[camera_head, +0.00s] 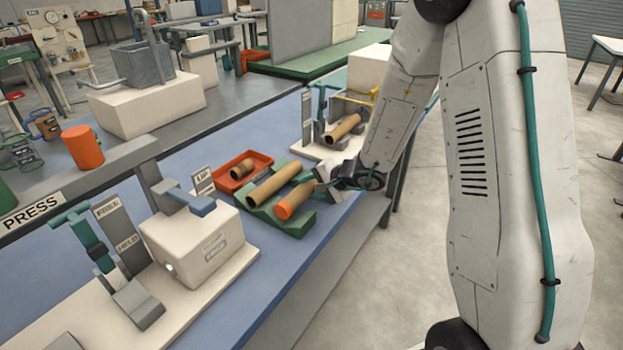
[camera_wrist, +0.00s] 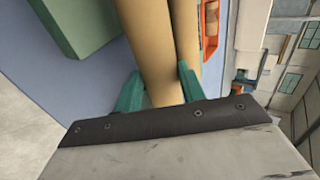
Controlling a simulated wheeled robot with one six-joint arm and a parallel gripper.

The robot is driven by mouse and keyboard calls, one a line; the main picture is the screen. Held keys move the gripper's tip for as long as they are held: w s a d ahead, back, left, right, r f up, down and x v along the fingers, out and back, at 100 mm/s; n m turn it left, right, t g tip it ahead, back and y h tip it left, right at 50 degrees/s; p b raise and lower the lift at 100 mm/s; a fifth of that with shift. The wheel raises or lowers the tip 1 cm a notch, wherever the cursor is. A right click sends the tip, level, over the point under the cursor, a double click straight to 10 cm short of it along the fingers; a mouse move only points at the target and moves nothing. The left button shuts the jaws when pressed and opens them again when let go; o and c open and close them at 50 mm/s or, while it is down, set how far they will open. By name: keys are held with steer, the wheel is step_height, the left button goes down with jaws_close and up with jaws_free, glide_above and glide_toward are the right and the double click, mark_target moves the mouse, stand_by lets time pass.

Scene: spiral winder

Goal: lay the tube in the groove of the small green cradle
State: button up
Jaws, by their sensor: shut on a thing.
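My gripper (camera_head: 318,184) is at the right end of a tan tube with an orange end (camera_head: 296,200). In the wrist view, the teal fingers of my gripper (camera_wrist: 160,92) close around this tan tube (camera_wrist: 150,45) from both sides. The held tube is over the front part of the small green cradle (camera_head: 299,226); I cannot tell whether it touches it. A second tan tube (camera_head: 273,185) lies beside it, just behind, and hides part of the cradle. A green block (camera_wrist: 75,22), seemingly part of the cradle, shows at the upper left of the wrist view.
A red tray (camera_head: 232,183) with a short brown tube (camera_head: 243,170) stands behind the cradle. A white block (camera_head: 200,245) with a grey clamp is at left. Another tube (camera_head: 343,128) rests in a fixture at right. The blue bench's front edge (camera_head: 330,232) is close.

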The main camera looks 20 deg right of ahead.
steer(key=shift+f, duration=0.5)
steer(key=o, duration=1.1)
steer(key=shift+c, duration=0.2)
steer(key=v, duration=0.7)
steer(key=shift+s+d+r, duration=0.15)
steer(key=shift+s+r, duration=0.1)
steer(key=shift+r, duration=0.05)
step_height(320, 180, up, 7)
